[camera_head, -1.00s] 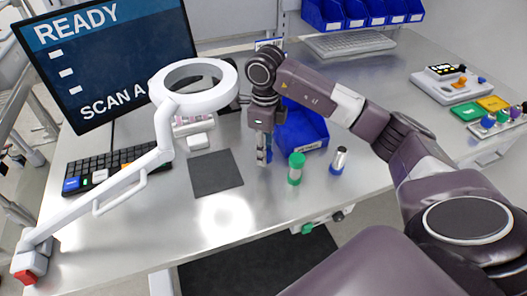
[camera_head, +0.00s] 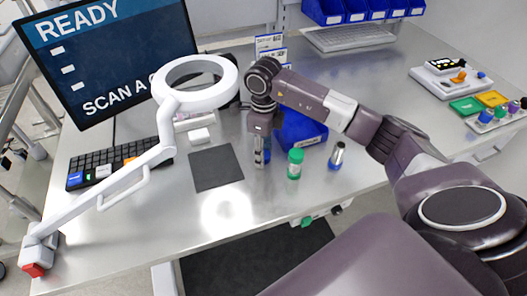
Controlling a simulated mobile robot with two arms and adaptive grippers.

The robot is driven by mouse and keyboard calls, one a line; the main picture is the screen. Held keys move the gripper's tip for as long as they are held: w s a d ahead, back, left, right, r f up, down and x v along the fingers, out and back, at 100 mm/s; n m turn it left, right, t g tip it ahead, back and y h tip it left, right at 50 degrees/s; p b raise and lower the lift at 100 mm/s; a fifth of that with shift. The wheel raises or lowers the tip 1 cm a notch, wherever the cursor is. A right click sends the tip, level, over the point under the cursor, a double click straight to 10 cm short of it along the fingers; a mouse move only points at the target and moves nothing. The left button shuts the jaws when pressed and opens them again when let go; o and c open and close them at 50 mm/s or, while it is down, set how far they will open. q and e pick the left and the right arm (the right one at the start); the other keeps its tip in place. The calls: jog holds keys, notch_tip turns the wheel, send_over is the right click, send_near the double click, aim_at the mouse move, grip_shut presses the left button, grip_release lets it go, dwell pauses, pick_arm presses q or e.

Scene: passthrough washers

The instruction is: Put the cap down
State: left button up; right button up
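My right gripper (camera_head: 260,151) points down over the metal bench, just right of the dark square mat. Its fingers show nearly edge-on, so their gap is unclear. A small blue piece (camera_head: 267,156) shows at the fingers, partly hidden by them; I cannot tell whether it is a cap or whether it is gripped. A green-capped container (camera_head: 295,164) stands upright to the right of the gripper. Farther right stands a silver and blue container (camera_head: 337,156) with a dark top. My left gripper is not in view.
A blue bin (camera_head: 302,131) sits behind the gripper. The dark mat (camera_head: 215,168) lies bare. A white ring lamp (camera_head: 196,84) reaches over the bench's left side, near the keyboard (camera_head: 112,162). Coloured trays (camera_head: 481,105) stand at the right. The front of the bench is clear.

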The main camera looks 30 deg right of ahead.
jog(key=shift+r, duration=0.5)
notch_tip(320, 180, up, 6)
jog(key=shift+f+b, duration=0.25)
jog(key=shift+b, duration=0.65)
jog(key=shift+r, duration=0.7)
